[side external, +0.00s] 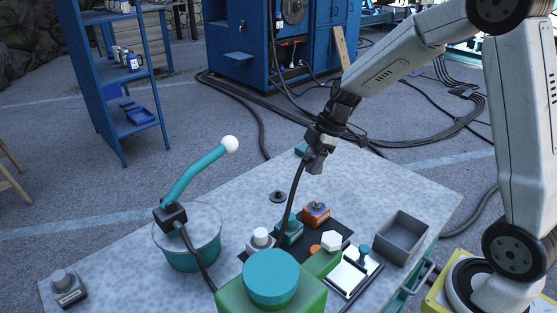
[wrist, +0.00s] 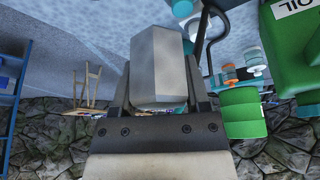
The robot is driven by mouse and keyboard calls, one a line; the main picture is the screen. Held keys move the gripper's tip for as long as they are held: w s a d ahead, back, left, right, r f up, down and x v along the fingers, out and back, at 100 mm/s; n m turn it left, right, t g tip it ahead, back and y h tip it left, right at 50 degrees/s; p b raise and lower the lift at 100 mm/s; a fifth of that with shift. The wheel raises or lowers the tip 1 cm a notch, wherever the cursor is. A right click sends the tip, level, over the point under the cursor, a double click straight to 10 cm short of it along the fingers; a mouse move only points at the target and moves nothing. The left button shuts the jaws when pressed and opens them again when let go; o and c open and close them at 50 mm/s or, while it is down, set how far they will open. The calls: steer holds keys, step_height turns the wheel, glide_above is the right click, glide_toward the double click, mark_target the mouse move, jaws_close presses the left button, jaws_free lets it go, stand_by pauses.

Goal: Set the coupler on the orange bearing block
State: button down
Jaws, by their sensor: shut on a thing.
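My gripper (side external: 316,158) is shut on a grey faceted piece, which looks like the coupler (wrist: 160,65). The piece fills the space between the fingers in the wrist view. In the side view my gripper is raised above the table, higher than the orange bearing block (side external: 316,215) and apart from it. The block has a dark round top and stands on a black mat (side external: 334,229). A black cable (side external: 292,197) runs from beside my gripper down towards the blocks; its lower end is hidden. In the side view the held piece is small and dark.
A teal block (side external: 290,233) stands left of the orange one. A green block with a teal cap (side external: 271,278) stands in front. A teal tub (side external: 190,252) with a bent teal arm is at left. A grey tray (side external: 403,240) and white panel (side external: 353,272) are at right.

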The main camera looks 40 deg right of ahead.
steer(key=shift+m, duration=0.3)
steer(key=f, duration=0.1)
steer(key=d+f, duration=0.1)
steer(key=f, duration=0.1)
steer(key=d+f, duration=0.1)
steer(key=shift+s+f, duration=0.15)
steer(key=shift+f, duration=0.2)
steer(key=shift+f, duration=0.25)
steer(key=shift+f, duration=3.85)
jaws_free()
steer(key=shift+d, duration=0.1)
